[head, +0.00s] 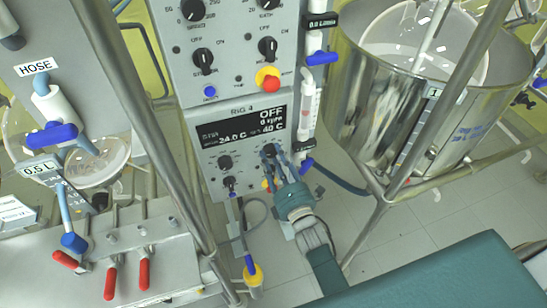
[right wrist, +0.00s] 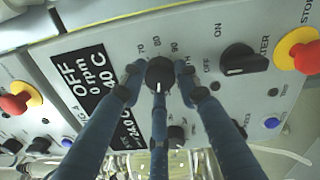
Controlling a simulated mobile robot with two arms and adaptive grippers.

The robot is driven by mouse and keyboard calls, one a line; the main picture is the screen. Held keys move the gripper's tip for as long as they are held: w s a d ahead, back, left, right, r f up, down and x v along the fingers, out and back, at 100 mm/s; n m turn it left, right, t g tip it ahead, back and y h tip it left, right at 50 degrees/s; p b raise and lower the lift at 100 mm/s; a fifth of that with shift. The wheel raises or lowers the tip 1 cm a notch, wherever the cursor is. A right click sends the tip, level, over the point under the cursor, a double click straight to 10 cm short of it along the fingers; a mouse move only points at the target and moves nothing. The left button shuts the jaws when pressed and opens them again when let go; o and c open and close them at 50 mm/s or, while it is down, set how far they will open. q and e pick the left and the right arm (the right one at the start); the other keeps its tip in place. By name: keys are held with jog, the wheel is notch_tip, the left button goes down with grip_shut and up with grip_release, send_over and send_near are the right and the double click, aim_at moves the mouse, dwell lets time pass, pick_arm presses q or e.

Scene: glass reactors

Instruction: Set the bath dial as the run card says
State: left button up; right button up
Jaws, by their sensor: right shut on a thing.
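The round black dial with a white mark (right wrist: 160,73) is on the grey panel of Rig 4 (head: 208,150). Its scale shows 70, 80 and 90 in the right wrist view. My right gripper (head: 272,157) is at this dial, its blue-grey fingers (right wrist: 158,85) shut around the knob. The fingers hide part of the dial and its scale. The panel's black display (head: 240,128) reads OFF, 0 rpm, 24.0 C and 40 C. A white sheet (head: 14,213) lies at the far left; its print is too small to read. My left gripper is not in view.
A black ON/OFF switch (right wrist: 240,58) and a red stop button on yellow (right wrist: 302,52) sit beside the dial. Another knob (head: 224,162) is on the panel. A steel vessel (head: 360,95) stands at the right. A metal post (head: 135,100) and red-handled valves (head: 110,283) are at the left.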

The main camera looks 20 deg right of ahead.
jog(key=m, duration=0.8)
jog(key=shift+m+h+p, duration=0.3)
jog(key=shift+m+p, duration=0.1)
jog(key=m, duration=0.4)
jog(key=shift+m+p, duration=0.3)
jog(key=shift+p, duration=0.1)
jog(key=m+p, duration=0.1)
jog(key=m, duration=0.3)
jog(key=shift+m, duration=0.4)
jog(key=m, duration=0.4)
jog(key=shift+a+m+h+p, duration=0.1)
jog(key=shift+m+h+p, duration=0.2)
jog(key=shift+h+p, duration=0.1)
jog(key=m, duration=0.3)
jog(key=shift+m+g, duration=0.3)
jog(key=m, duration=0.3)
jog(key=shift+m, duration=0.3)
jog(key=shift+s+m, duration=0.1)
jog(key=shift+m, duration=2.1)
